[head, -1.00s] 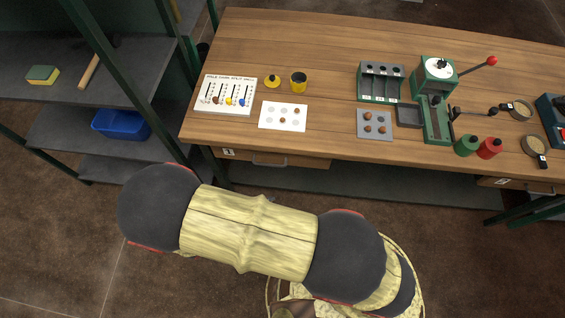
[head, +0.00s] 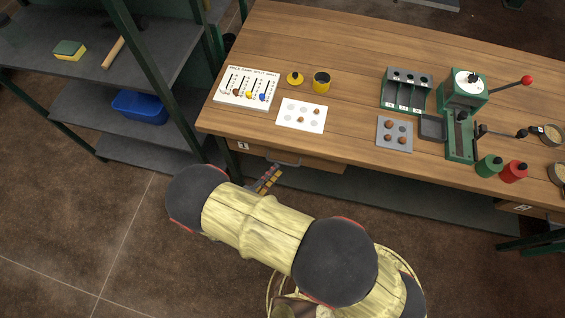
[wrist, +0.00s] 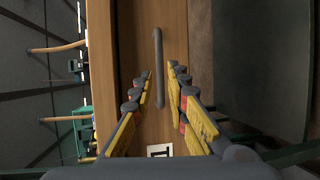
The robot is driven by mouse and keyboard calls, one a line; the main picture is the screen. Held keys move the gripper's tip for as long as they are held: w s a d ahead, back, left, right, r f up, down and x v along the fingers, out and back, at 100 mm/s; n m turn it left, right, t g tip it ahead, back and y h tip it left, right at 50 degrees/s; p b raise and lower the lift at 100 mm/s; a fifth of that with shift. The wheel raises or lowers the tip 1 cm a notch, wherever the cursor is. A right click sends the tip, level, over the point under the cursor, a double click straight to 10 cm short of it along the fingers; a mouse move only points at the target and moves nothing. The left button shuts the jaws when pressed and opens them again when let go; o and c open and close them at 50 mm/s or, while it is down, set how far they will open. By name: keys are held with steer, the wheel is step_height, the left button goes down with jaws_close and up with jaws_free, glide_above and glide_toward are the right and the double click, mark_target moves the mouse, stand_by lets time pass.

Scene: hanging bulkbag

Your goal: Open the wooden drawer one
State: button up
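The wooden drawer one (head: 263,154) is under the left end of the bench top and looks shut. Its label (head: 243,146) is left of its grey bar handle (head: 286,163). In the wrist view, the drawer front (wrist: 136,50) faces me, with the handle (wrist: 158,60) running up and down and the label (wrist: 159,150) below it. My gripper (wrist: 161,72) is open, its yellow fingers on either side of the handle's line. I cannot tell how far the tips are from the handle. In the head view, my gripper (head: 268,178) is just below the drawer, partly hidden by my arm.
The wooden bench (head: 350,120) carries a card (head: 301,115), a grey tray (head: 394,134), a green press (head: 462,110) and bottles. A shelf rack (head: 100,85) with a blue bin (head: 141,107) stands to the left. A second drawer (head: 520,208) is at right.

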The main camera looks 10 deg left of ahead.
mark_target(282, 163)
steer(key=shift+b+x, duration=0.5)
steer(key=shift+x, duration=2.15)
jaws_close()
